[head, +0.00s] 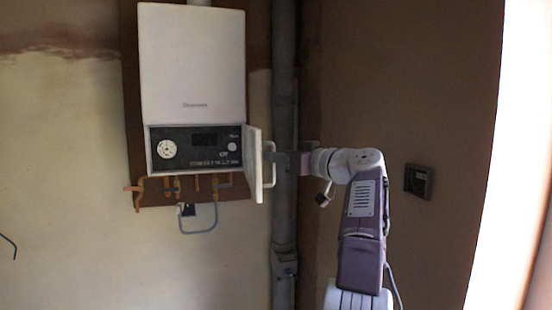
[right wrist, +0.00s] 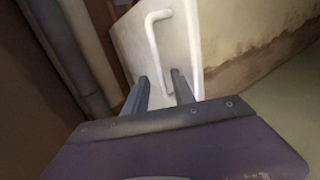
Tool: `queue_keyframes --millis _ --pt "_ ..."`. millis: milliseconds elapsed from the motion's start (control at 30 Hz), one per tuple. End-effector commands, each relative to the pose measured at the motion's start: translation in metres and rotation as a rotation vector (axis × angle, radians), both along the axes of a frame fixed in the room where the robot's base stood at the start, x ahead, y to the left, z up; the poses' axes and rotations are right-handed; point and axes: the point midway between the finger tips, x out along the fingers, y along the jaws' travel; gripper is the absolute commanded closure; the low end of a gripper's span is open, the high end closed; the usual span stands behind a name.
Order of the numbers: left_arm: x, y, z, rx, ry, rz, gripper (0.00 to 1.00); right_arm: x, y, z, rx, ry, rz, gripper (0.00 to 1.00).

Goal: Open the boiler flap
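The white boiler (head: 192,65) hangs on the wall. Its flap (head: 253,150) stands swung out at the right edge of the dark control panel (head: 205,140), which is exposed. The flap's white bar handle (head: 270,165) faces right; the handle also shows in the right wrist view (right wrist: 153,50), on the pale flap (right wrist: 190,45). My right gripper (head: 277,161) is at the handle from the right. In the right wrist view its two fingers (right wrist: 160,90) are apart, with the handle's lower end between or just beyond them; I cannot tell contact. My left gripper is out of view.
A grey vertical pipe (head: 284,90) runs just behind my right gripper. Copper pipes (head: 170,187) and a grey hose (head: 198,231) hang below the boiler. A dark wall socket (head: 418,182) is on the right wall. A bright opening is at the far right.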

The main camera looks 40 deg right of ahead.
Motion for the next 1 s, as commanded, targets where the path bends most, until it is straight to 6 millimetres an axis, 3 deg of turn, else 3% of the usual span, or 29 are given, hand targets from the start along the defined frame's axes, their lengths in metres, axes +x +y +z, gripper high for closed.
queue_keyframes --millis 200,400,1000 --pt "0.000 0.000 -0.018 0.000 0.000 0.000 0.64 -0.050 -0.001 -0.005 -0.002 0.002 -0.006 0.69" --pt "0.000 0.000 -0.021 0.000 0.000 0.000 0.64 -0.077 0.000 -0.003 0.001 0.003 -0.003 0.69" --pt "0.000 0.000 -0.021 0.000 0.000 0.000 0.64 -0.079 0.001 -0.002 0.001 0.004 -0.001 0.69"
